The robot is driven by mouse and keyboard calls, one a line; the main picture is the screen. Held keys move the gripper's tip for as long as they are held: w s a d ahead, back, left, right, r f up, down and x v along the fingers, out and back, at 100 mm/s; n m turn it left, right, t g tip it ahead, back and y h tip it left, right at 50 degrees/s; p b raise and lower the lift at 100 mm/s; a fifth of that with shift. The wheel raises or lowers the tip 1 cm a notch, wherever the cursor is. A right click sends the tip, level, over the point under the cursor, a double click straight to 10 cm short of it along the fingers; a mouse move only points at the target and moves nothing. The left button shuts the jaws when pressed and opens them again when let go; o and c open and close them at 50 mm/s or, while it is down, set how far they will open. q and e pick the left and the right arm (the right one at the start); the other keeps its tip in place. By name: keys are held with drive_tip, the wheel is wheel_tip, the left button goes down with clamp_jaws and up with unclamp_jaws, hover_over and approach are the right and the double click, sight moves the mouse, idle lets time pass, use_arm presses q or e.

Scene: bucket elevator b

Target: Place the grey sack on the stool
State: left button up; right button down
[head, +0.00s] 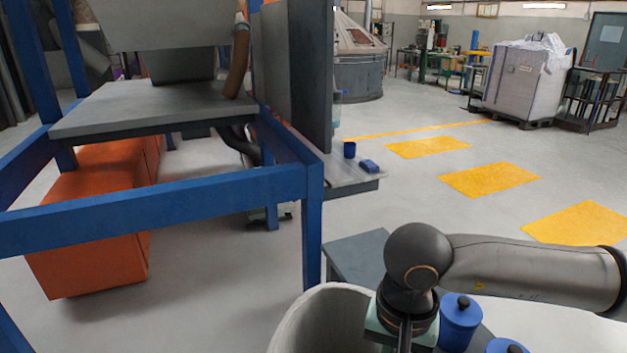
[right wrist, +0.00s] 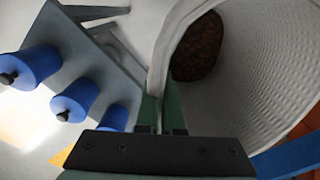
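The grey sack (head: 322,318) is a pale, open-topped round bag at the bottom of the head view, cut off by the frame edge. The right wrist view shows its ribbed wall (right wrist: 262,75) and brown contents (right wrist: 197,48) inside. My right gripper (head: 403,345) is at the sack's right rim. In the right wrist view its green fingers (right wrist: 160,112) are closed on the rim. A flat dark grey top (head: 354,258), which looks like the stool, is just behind the sack; its lower part is hidden. My left gripper is not in view.
Blue lidded canisters (head: 460,318) stand right of my right gripper; several show in the right wrist view (right wrist: 76,98). A blue frame (head: 312,215) with a grey platform (head: 150,108) and orange box (head: 90,225) is at left. Floor (head: 400,205) beyond is open.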

drive_tip(key=d+f+n, duration=0.3)
drive_tip(key=d+n, duration=0.1)
drive_tip(key=d, duration=0.5)
drive_tip(key=shift+w+d+f, duration=0.15)
drive_tip(key=shift+w, duration=0.25)
idle(0.6)
